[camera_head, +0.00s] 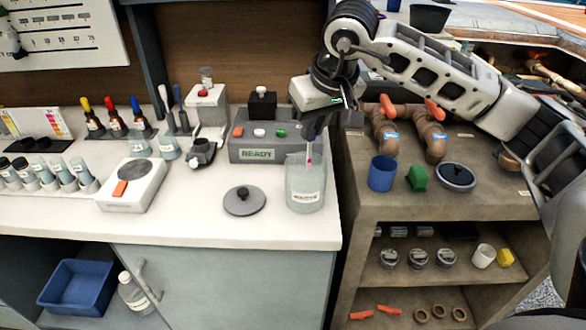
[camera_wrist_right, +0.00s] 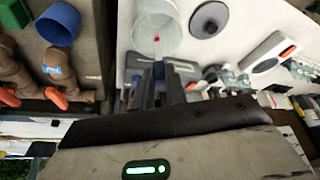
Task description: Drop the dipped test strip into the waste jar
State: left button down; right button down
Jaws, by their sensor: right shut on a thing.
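My right gripper (camera_head: 313,132) points down over the waste jar (camera_head: 304,185), a clear, greenish, labelled jar on the white counter. It is shut on the test strip (camera_head: 310,150), a thin pale strip hanging down with a pink tip. In the head view the tip overlaps the jar's mouth; I cannot tell how far inside it is. In the right wrist view, the strip (camera_wrist_right: 157,48) lies against the open jar (camera_wrist_right: 168,40). A round dark lid (camera_head: 243,201) lies on the counter left of the jar. My left gripper is not in view.
A grey box marked READY (camera_head: 256,153) stands just behind the jar. A white device (camera_head: 133,185), dropper bottles and sample vials occupy the left counter. A brown bench (camera_head: 390,205) with a blue cup (camera_head: 382,173) and pipes adjoins at right. The counter's front edge is near the jar.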

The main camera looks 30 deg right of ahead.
aim_at(310, 164)
jog(key=shift+s+f, duration=0.1)
jog(key=shift+f, duration=0.3)
jog(key=shift+s+f, duration=0.2)
jog(key=shift+f, duration=0.1)
notch_tip(310, 164, down, 4)
jog(key=shift+r+b, duration=0.1)
jog(key=shift+b, duration=0.6)
jog(key=shift+f, duration=0.3)
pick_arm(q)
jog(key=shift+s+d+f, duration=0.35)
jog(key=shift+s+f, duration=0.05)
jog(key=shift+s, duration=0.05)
pick_arm(e)
jog(key=c, duration=1.3)
grip_release()
jog(key=shift+c, duration=0.2)
jog(key=shift+s+r, duration=0.1)
jog(key=shift+r, duration=0.2)
pick_arm(q)
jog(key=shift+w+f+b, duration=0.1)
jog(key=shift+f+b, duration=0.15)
jog(key=shift+b, duration=0.45)
pick_arm(e)
jog(key=v, duration=1.5)
jog(key=shift+s, duration=0.2)
